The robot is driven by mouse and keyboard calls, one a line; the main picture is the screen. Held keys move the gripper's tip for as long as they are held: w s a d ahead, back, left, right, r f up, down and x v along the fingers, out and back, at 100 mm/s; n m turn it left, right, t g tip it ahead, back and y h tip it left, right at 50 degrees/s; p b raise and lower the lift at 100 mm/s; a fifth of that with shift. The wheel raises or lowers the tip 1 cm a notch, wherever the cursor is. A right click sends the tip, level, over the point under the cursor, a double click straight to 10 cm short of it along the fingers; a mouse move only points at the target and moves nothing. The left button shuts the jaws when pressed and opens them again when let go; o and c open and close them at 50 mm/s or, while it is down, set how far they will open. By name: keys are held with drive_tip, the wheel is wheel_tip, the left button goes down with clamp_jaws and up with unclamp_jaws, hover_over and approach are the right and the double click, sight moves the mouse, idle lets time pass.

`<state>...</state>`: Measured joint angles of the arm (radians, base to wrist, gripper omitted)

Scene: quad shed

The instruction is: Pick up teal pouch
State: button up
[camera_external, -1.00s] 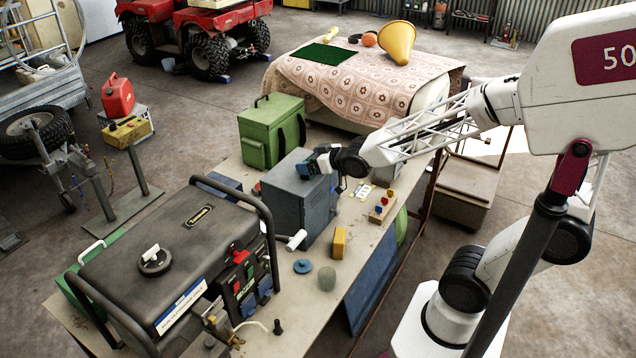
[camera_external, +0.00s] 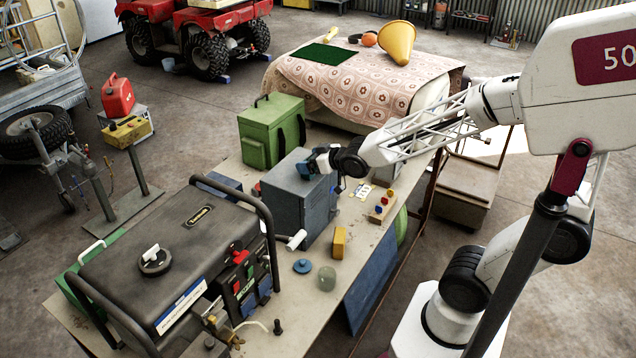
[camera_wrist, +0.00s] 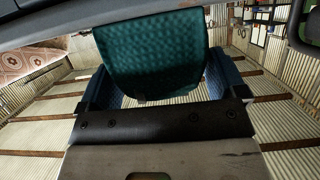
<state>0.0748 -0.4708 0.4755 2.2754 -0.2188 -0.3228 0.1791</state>
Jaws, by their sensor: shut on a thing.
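The teal pouch (camera_wrist: 150,52) has a dimpled, fabric-like surface and fills the upper middle of the wrist view. My gripper (camera_wrist: 157,88) has its blue fingers on either side of the pouch's lower part and is shut on it. In the external view my gripper (camera_external: 316,162) is by the top of the grey metal cabinet (camera_external: 300,205). The pouch is too small and too covered by the gripper there to make out clearly. I cannot tell whether it touches the cabinet.
A green case (camera_external: 272,132) stands behind the cabinet, and a dark generator (camera_external: 165,265) stands in front. A yellow block (camera_external: 339,241), a blue disc (camera_external: 302,266) and a wooden block with coloured knobs (camera_external: 382,206) sit on the bench (camera_external: 265,343). A cloth-covered table (camera_external: 345,85) stands beyond.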

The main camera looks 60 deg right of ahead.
sight(311, 155)
drive_tip(key=shift+r, duration=0.2)
drive_tip(key=shift+r, duration=0.5)
wheel_tip(311, 155, up, 2)
drive_tip(key=shift+r, duration=0.1)
drive_tip(key=s+r, duration=0.1)
drive_tip(key=s, duration=1.5)
drive_tip(key=shift+a+r, duration=0.2)
drive_tip(key=shift+a, duration=0.2)
drive_tip(key=shift+w, duration=0.1)
